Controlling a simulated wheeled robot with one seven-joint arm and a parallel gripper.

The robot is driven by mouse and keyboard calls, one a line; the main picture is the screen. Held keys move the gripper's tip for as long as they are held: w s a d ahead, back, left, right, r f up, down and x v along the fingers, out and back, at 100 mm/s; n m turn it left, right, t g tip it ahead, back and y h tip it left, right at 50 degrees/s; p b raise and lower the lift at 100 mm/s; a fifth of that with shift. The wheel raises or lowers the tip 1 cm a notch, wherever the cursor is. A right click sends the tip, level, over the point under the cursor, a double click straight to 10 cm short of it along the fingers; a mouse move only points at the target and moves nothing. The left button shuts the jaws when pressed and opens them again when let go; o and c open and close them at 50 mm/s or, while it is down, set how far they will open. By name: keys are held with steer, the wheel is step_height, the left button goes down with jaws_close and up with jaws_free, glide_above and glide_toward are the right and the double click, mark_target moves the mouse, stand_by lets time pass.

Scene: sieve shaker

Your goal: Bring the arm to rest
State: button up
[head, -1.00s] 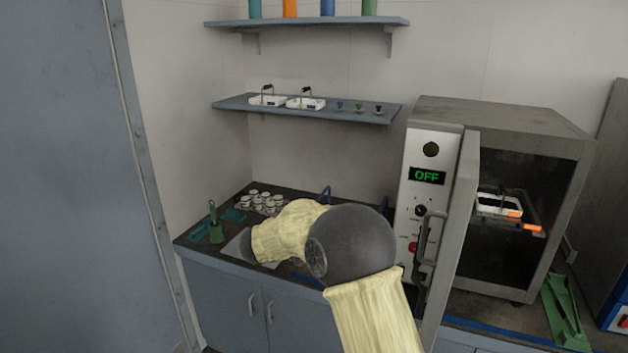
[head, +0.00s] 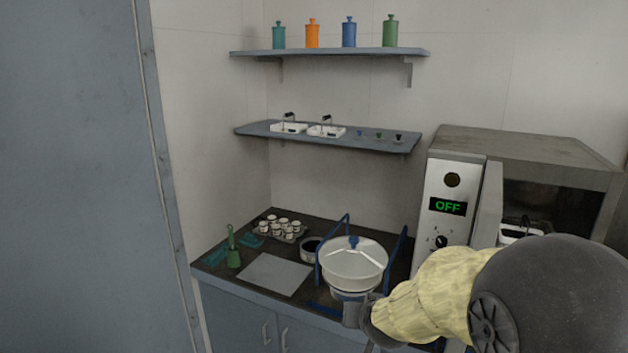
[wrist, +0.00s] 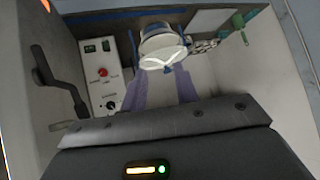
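My gripper (wrist: 163,84) shows in the wrist view as two purplish fingers, apart with nothing between them. In the head view my arm reaches in from the lower right, in front of the oven, and the fingertips are not clear. The sieve shaker (head: 353,265) stands on the counter, with a pale round pan, a lid with a blue knob and blue side posts. It also shows beyond my fingers in the wrist view (wrist: 162,50). Whether my gripper touches anything is not clear, but it appears clear of the shaker.
The oven (head: 520,150) at right reads OFF; its door (head: 488,203) stands open, close to my arm. The counter holds a grey mat (head: 275,273), a tray of small cups (head: 281,228) and a green brush (head: 232,245). Two shelves (head: 330,136) hang above.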

steer(key=s+d+f+g, duration=0.2)
steer(key=s+f+g, duration=0.1)
steer(key=s, duration=0.6)
steer(key=s+d+f+n+g, duration=0.1)
steer(key=s+f+g, duration=0.3)
steer(key=s, duration=0.5)
steer(key=shift+s+d, duration=0.3)
steer(key=shift+d, duration=0.4)
steer(key=shift+w+a, duration=0.1)
steer(key=shift+w, duration=0.05)
